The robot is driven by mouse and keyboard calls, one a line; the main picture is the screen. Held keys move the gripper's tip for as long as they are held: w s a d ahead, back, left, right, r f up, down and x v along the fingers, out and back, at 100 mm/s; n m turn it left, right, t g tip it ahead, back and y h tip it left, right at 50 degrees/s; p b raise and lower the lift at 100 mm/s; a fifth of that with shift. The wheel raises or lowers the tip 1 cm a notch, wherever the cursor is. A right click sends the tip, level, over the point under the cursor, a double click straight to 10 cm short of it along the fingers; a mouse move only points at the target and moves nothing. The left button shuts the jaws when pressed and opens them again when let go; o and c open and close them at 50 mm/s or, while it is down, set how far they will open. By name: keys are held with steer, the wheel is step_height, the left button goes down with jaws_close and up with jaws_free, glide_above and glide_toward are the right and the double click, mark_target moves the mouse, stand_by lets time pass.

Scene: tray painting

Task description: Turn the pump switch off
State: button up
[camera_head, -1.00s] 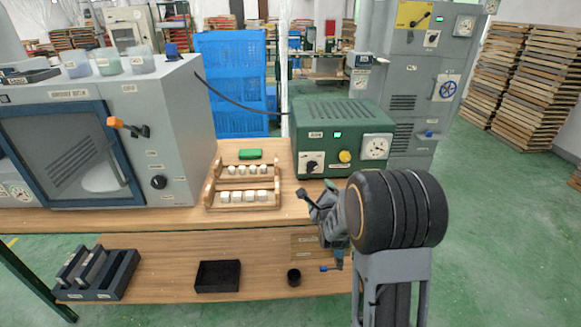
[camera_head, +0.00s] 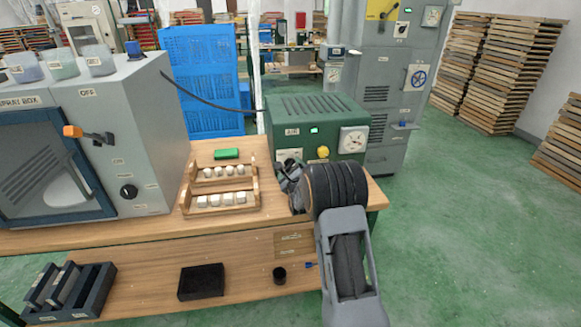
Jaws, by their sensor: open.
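A green machine box (camera_head: 320,104) stands on the right end of the wooden bench. Its front has a lit green indicator (camera_head: 314,130), a yellow button (camera_head: 323,152), a round gauge (camera_head: 353,140) and, at the left, a white switch plate (camera_head: 288,154). The lettering is too small to confirm which control is the pump switch. My gripper (camera_head: 287,172) is open and empty, right in front of the white switch plate. It hides the knob and the plate's lower part, so I cannot tell the knob's position or whether I touch it.
A grey spray box (camera_head: 150,130) with an orange-tipped lever (camera_head: 73,131) and a black knob (camera_head: 129,191) stands left. A wooden rack (camera_head: 222,210) with small white pieces and a green block (camera_head: 227,153) lies between. A grey cabinet (camera_head: 385,100) stands behind right. Floor at right is clear.

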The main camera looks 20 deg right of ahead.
steer(key=shift+w+d, duration=0.3)
steer(key=shift+w, duration=0.65)
steer(key=c, duration=0.9)
